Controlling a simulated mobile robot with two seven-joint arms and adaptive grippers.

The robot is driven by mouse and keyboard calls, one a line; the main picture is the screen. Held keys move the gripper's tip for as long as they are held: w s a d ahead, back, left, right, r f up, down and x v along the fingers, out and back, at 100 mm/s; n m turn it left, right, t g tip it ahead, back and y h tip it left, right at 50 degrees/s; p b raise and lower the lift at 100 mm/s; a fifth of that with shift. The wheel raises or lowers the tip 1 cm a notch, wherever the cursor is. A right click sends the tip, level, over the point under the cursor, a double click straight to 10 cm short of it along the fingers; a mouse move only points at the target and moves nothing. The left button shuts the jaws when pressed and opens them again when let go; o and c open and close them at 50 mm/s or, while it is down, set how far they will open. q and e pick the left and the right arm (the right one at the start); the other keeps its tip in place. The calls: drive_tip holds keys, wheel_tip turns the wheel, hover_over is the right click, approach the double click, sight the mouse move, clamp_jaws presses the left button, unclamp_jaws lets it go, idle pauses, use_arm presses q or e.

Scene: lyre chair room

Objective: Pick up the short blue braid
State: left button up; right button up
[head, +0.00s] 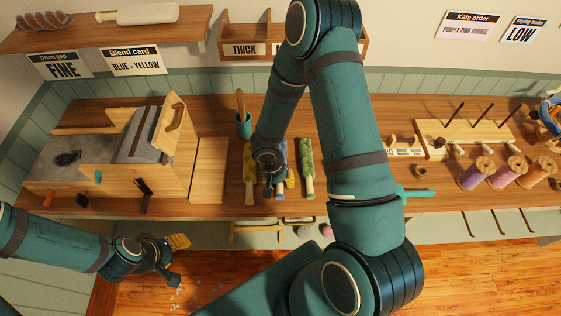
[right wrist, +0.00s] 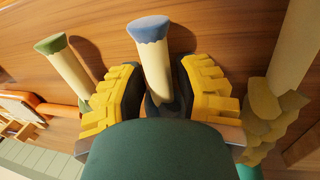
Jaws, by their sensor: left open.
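The blue braid (head: 280,152) lies on the workbench between a yellow braid (head: 249,160) and a green braid (head: 306,160), partly hidden under my right wrist. In the right wrist view its pale handle with a blue end (right wrist: 152,55) lies between the yellow-padded fingers of my right gripper (right wrist: 160,95). The fingers stand on either side of the handle, with narrow gaps visible. In the head view my right gripper (head: 276,184) is mostly hidden by its own wrist. My left gripper (head: 176,260) is open and empty, in front of the bench over the floor.
The green-ended handle (right wrist: 65,70) and the yellow braid (right wrist: 275,108) flank my right gripper closely. A green cup (head: 243,125) stands behind the braids. A wooden machine (head: 180,140) stands left; thread spools (head: 475,173) stand right. The bench front edge is near the handles.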

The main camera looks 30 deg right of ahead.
drive_tip(key=shift+c, duration=0.4)
clamp_jaws()
